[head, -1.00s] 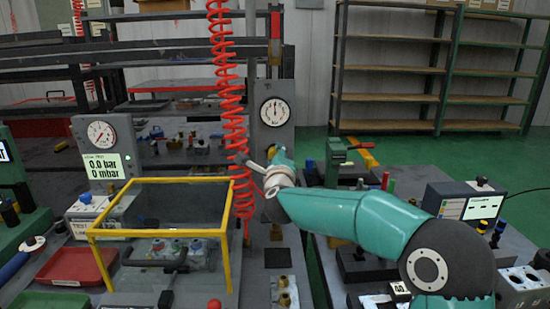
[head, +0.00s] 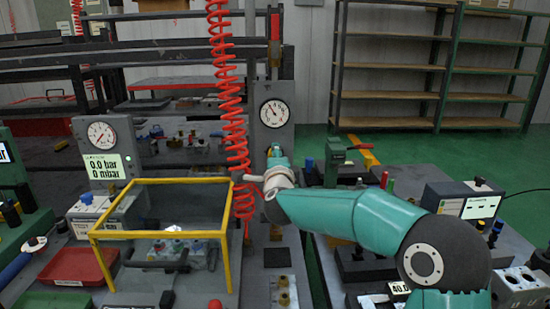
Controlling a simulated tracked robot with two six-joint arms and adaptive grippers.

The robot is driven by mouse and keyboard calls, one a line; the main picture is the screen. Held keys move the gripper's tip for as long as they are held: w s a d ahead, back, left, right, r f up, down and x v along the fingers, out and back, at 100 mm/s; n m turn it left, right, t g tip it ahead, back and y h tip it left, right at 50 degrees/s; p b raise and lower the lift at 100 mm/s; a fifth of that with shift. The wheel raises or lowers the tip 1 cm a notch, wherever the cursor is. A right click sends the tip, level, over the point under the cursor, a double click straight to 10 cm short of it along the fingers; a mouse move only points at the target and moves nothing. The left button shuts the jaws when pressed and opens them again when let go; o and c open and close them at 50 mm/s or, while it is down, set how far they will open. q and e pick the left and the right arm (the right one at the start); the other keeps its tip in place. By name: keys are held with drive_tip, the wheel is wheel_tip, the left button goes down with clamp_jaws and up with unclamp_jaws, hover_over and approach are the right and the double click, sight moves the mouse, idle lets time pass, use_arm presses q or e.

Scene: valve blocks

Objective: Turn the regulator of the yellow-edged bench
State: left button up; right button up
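The bench with the yellow-edged clear guard (head: 160,181) stands at the left and centre. A grey upright panel with a round white gauge (head: 274,112) rises at its back right; the gauge needle points to the upper left. My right arm (head: 345,215) reaches in from the lower right, and its wrist is in front of the panel's lower part, below the gauge. The wrist hides the gripper's fingers and whatever they touch, so I cannot see the regulator clearly or any grip on it. My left gripper is not in view.
A red coiled hose (head: 229,100) hangs just left of the panel and the wrist. A grey gauge box with a lit display (head: 104,167) stands at the left. Another bench with blocks and a white-screened box (head: 463,204) lies right.

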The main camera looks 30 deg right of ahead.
drive_tip(key=shift+w+a+f, duration=0.1)
drive_tip(key=shift+a, duration=0.1)
drive_tip(key=o, duration=1.1)
drive_tip(key=shift+w, duration=0.1)
drive_tip(key=shift+o, duration=0.2)
drive_tip(key=shift+d, duration=0.1)
drive_tip(key=v, duration=1.2)
